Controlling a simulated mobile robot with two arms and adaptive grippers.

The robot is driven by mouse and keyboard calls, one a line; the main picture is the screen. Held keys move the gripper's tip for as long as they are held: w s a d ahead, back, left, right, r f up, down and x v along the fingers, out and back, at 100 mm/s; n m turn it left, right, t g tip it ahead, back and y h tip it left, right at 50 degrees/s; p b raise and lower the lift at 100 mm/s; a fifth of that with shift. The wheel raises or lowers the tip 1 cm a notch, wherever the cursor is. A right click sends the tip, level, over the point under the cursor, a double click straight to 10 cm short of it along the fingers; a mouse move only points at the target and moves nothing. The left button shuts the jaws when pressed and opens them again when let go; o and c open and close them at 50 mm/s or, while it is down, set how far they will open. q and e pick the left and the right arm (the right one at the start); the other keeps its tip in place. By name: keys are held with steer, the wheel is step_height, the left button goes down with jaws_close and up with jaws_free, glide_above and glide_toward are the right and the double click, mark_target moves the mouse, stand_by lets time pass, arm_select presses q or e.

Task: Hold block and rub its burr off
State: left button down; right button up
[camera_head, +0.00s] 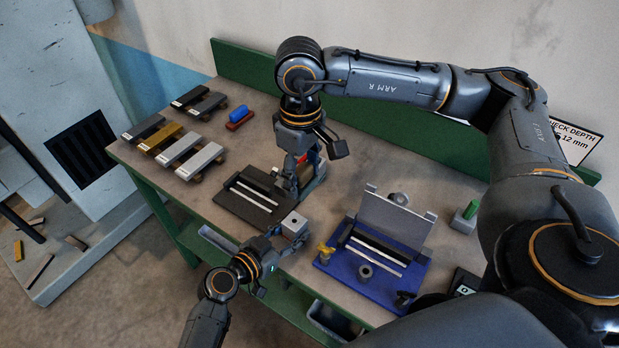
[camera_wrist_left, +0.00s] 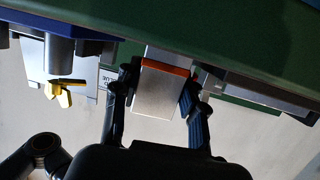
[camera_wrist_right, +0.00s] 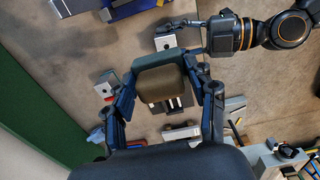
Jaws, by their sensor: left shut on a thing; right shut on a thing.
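My left gripper (camera_head: 281,237) is shut on a silver block (camera_head: 294,224) with a dark hole in its top, at the front edge of the bench. In the left wrist view its fingers (camera_wrist_left: 158,92) grip the block's sides (camera_wrist_left: 158,98), and an orange strip runs along one edge of the block. The block also shows in the right wrist view (camera_wrist_right: 166,40). My right gripper (camera_head: 287,186) is shut on a brown and dark green rubbing block (camera_wrist_right: 160,85), above the bench behind the silver block. The two blocks appear apart. The burr cannot be made out surely.
A black plate with pale rails (camera_head: 240,208) lies left of the grippers. A blue fixture (camera_head: 345,279) with a raised grey lid stands right. Several bars (camera_head: 162,137) rest at the back left. Bare bench lies between bars and plate.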

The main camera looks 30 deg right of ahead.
steer(key=shift+w, duration=0.75)
glide_above(299, 219)
steer(key=shift+w+d+f, duration=0.1)
steer(key=shift+f, duration=5.3)
steer(key=shift+f, duration=0.6)
